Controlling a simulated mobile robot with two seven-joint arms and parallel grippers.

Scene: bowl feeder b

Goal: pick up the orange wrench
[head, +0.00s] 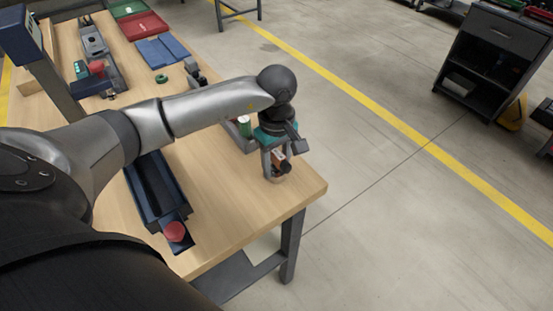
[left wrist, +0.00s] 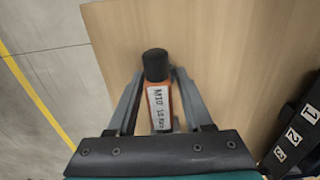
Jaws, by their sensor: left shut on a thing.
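The orange wrench (left wrist: 159,100) stands out in the left wrist view as an orange body with a black rounded end and a white label reading M10. It also shows small in the head view (head: 279,158), near the table's far right corner. My left gripper (left wrist: 158,76) is shut on it, with one grey finger along each side. In the head view my left gripper (head: 278,172) points down over the tabletop. The part of the wrench under the gripper's palm is hidden. I cannot tell whether it touches the table. My right gripper is not in view.
The wooden table (head: 240,205) has bare room around the gripper. A dark blue trough with a red knob (head: 175,232) lies nearer me. A black numbered block (left wrist: 296,135) is at right.

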